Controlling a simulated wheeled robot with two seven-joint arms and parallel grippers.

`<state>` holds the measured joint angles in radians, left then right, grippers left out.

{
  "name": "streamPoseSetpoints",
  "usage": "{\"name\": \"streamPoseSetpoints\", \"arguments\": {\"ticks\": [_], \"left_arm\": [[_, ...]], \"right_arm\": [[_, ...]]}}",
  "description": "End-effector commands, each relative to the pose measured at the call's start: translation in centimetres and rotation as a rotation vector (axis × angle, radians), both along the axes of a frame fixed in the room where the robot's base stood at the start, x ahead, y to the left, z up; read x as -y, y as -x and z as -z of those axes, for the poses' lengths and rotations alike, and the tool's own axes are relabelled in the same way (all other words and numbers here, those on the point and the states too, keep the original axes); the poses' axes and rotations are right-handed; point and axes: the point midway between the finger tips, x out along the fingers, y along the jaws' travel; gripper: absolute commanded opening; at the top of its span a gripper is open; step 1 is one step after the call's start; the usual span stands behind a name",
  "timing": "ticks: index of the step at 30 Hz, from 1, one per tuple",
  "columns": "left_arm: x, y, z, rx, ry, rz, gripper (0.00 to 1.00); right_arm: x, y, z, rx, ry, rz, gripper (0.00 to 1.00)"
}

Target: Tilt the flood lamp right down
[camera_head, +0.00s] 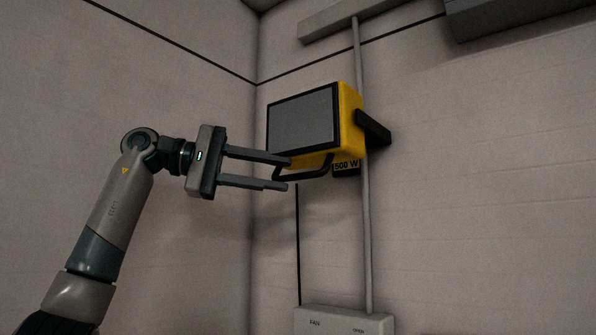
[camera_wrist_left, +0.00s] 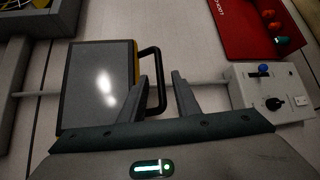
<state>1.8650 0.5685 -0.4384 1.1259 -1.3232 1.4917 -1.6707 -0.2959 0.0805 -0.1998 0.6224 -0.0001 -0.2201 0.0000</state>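The yellow flood lamp (camera_head: 350,122) hangs on the wall from a dark bracket (camera_head: 373,128). Its dark-framed grey face (camera_head: 304,119) points outward, towards the left of the head view, not down. A dark handle (camera_head: 318,170) loops out below the face. The face (camera_wrist_left: 98,88) and the handle (camera_wrist_left: 155,53) also show in the left wrist view. My left gripper (camera_head: 288,174) is open at the handle. In the wrist view the handle's outer bar lies between the two parted fingertips; contact cannot be told. My right gripper is not in view.
A grey control box (camera_head: 343,320) is below, with knobs in the wrist view (camera_wrist_left: 268,92). A red panel (camera_wrist_left: 255,28) is near it. The room left of the lamp is clear.

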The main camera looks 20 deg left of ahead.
Motion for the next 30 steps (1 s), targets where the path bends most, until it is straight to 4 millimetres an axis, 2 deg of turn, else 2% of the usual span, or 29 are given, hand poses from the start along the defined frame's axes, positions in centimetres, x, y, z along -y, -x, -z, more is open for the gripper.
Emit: {"name": "streamPoseSetpoints", "arguments": {"ticks": [3, 9, 22, 23, 26, 30], "left_arm": [[1.9, -0.8, 0.1, -0.002, 0.000, 0.003, 0.29], [3.8, -1.7, 0.4, -0.001, 0.001, 0.002, 0.29], [4.4, -2.0, 0.7, 0.000, 0.001, 0.000, 0.29], [4.4, -2.0, 0.7, 0.000, 0.001, 0.000, 0.24], [4.4, -2.0, 0.7, 0.000, 0.001, 0.000, 0.01], [4.4, -2.0, 0.7, -0.001, 0.001, 0.001, 0.00]], "right_arm": [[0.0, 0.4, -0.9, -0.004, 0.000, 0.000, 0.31], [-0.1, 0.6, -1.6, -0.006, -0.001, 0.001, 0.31], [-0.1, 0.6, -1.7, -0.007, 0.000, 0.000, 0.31], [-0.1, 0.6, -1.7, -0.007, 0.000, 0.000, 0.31], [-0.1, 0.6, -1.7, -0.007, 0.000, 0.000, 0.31], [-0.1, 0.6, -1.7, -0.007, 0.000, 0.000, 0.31]]}}
